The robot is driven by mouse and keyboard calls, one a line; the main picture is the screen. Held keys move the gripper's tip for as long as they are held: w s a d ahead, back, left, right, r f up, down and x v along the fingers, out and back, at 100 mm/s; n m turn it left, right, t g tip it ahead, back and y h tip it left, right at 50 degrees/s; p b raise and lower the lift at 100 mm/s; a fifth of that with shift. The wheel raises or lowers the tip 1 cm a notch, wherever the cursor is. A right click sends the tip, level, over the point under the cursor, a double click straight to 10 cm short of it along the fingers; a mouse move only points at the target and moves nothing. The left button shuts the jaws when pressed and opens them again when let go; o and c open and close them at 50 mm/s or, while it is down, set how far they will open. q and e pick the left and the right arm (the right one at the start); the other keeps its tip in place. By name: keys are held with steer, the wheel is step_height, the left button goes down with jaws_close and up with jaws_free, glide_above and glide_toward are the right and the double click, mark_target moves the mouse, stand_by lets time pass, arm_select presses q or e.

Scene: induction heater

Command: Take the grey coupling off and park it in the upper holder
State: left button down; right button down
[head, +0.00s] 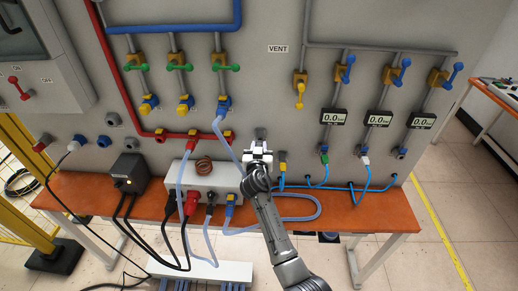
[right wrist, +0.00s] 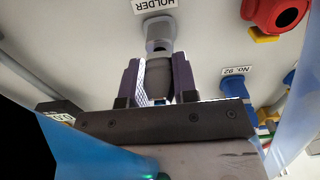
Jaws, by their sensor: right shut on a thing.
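My right gripper (head: 259,157) is at the wall panel, just above the back of the orange bench. In the right wrist view its two dark fingers (right wrist: 157,82) are shut on a grey coupling (right wrist: 158,76). The coupling lines up with a grey holder fitting (right wrist: 158,32) on the wall, beside an upside-down HOLDER label (right wrist: 155,5). The holder (head: 260,133) also shows in the head view, just above the gripper. I cannot tell whether the coupling is seated in it or only touches it. The gripper hides the coupling in the head view. My left gripper is out of view.
A white box (head: 203,177) with a copper coil and several plugged hoses stands left of my right arm. A translucent hose (head: 306,206) loops across the orange bench (head: 338,219). Blue hoses (head: 340,188) run on the right. A red coupling (right wrist: 275,12) is near in the wrist view.

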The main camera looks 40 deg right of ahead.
steer(key=shift+b, duration=0.3)
stand_by(0.4)
stand_by(0.6)
steer(key=shift+b, duration=0.35)
stand_by(0.4)
steer(key=shift+b, duration=0.3)
steer(key=shift+w+d+b, duration=0.45)
steer(key=shift+w+b, duration=0.05)
steer(key=shift+w, duration=0.05)
stand_by(0.8)
steer(key=c, duration=1.3)
jaws_free()
steer(key=shift+c, duration=0.2)
steer(key=o, duration=0.5)
steer(key=shift+o, duration=0.2)
